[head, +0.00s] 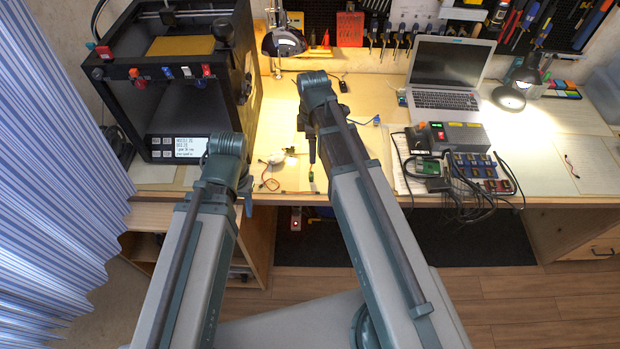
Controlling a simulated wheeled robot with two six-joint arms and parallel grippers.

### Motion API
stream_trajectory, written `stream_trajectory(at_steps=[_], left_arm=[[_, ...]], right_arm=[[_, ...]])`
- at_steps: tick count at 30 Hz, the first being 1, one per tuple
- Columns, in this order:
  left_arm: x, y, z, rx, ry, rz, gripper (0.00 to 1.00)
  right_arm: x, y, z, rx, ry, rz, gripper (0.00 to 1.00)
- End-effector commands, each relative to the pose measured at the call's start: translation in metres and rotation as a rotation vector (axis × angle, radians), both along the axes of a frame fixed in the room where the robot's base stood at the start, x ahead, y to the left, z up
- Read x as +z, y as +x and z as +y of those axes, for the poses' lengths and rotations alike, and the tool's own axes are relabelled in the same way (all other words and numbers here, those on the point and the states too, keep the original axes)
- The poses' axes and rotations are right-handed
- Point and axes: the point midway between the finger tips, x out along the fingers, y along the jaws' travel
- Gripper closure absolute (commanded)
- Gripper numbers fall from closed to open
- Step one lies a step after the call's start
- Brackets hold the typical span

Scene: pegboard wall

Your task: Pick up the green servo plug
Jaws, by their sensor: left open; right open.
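A small green piece (311,174), which looks like the green servo plug, is near the front edge of the wooden desk (345,180). It is just below the dark fingers of my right gripper (311,148). The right gripper is open, pointing down over the desk; I cannot tell whether it touches the plug. My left gripper (247,188) is open, mostly hidden behind its own wrist, near the desk's front edge beside the printer. A small part with orange wire (270,184) lies on the desk between the two grippers.
A black 3D printer (185,110) stands on the left. A lamp (284,42) is behind my grippers. A laptop (447,98), a power box with cables (452,137) and another lamp (511,97) stand on the right.

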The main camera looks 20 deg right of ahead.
Motion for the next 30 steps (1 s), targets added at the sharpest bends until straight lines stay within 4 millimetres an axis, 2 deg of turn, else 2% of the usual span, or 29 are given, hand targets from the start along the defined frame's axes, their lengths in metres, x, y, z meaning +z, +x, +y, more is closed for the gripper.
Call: stream_trajectory(at_steps=[1, 13, 16, 23, 30], left_arm=[[-0.013, 0.000, 0.000, 0.000, 0.000, 0.000, 0.50], [-0.068, 0.000, 0.000, 0.000, 0.000, 0.000, 0.50], [-0.074, 0.000, 0.000, 0.000, 0.000, 0.000, 0.50], [-0.074, 0.000, 0.000, 0.000, 0.000, 0.000, 0.50], [-0.093, 0.000, 0.000, 0.000, 0.000, 0.000, 0.50]], right_arm=[[-0.013, 0.000, 0.000, 0.000, 0.000, 0.000, 0.35], [-0.068, 0.000, 0.000, -0.001, 0.000, 0.000, 0.35], [-0.074, 0.000, 0.000, -0.001, 0.000, 0.000, 0.35], [-0.074, 0.000, 0.000, -0.001, 0.000, 0.000, 0.35], [-0.093, 0.001, 0.002, -0.001, 0.000, 0.000, 0.35]])
